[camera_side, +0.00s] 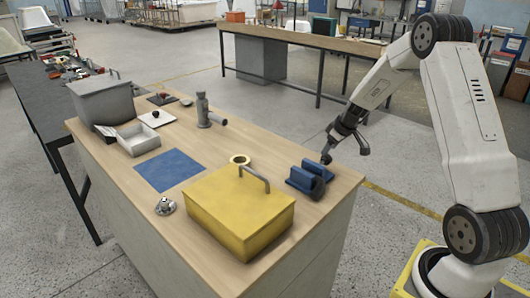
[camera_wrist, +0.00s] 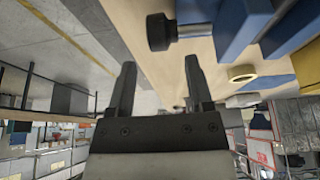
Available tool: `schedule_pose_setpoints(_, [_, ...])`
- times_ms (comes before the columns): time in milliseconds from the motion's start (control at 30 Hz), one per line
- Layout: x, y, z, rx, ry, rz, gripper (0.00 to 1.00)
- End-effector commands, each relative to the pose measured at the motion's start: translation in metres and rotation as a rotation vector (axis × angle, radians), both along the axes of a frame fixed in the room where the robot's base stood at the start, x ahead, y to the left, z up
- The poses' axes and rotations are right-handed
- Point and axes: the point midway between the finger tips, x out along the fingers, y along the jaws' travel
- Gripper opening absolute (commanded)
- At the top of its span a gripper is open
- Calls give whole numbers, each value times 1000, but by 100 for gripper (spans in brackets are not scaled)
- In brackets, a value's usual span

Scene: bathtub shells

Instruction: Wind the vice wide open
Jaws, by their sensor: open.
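The blue vice (camera_side: 308,178) stands near the right end of the wooden bench. In the wrist view its blue body (camera_wrist: 238,22) is at the top right, with a grey spindle ending in a black knob (camera_wrist: 158,32). The gap between its jaws is hard to judge. My gripper (camera_side: 346,149) is by the vice's far right side, at the bench edge. In the wrist view my gripper (camera_wrist: 160,66) is open and empty, and the knob shows beyond the fingertips, roughly in line with the gap between them.
A yellow box with a grey handle (camera_side: 240,210) stands close left of the vice, with a brass ring (camera_side: 240,160) behind it. A blue mat (camera_side: 169,170), a small metal part (camera_side: 165,206), a grey post (camera_side: 204,110) and grey bins (camera_side: 104,100) are farther left.

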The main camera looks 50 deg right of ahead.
Motion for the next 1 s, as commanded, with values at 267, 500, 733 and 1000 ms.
schedule_pose_setpoints(267, [11,0,-27,1,0,1,66])
schedule_pose_setpoints(500, [16,0,-38,-1,-1,2,66])
schedule_pose_setpoints(733, [16,0,-39,-1,-1,2,66])
schedule_pose_setpoints(1000, [16,-1,-39,-3,-2,0,9])
